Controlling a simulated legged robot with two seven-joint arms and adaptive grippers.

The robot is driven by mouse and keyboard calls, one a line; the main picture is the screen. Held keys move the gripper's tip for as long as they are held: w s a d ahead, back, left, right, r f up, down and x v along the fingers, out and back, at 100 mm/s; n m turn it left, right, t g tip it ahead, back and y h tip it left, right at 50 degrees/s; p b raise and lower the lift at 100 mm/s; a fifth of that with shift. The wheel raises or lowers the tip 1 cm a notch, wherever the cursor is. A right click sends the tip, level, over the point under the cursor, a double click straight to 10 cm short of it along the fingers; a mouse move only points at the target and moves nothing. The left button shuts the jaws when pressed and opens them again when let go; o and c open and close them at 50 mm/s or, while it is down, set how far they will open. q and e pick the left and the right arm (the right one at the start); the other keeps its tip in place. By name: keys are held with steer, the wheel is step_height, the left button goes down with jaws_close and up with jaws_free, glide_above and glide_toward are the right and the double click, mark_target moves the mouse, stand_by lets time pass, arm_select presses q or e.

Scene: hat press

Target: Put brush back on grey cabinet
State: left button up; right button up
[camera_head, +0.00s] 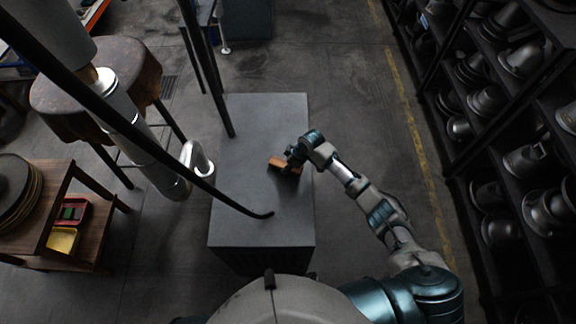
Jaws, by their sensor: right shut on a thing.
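The brush (283,164) is an orange-brown wooden block with a dark underside. My right gripper (292,158) reaches in from the right and is shut on the brush. I cannot tell whether the brush touches the cabinet top or is held just above it. My left gripper is not in view.
Dark rods and a pale pipe (198,160) pass beside and over the cabinet's left part. A wooden side table (62,190) stands at the left. Racks with metal hat moulds (521,60) line the right. Most of the cabinet top is bare.

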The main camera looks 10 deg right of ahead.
steer(key=shift+f, duration=0.4)
steer(key=o, duration=1)
steer(key=shift+d, duration=0.2)
steer(key=v, duration=1.2)
steer(key=shift+w+a+r, duration=0.1)
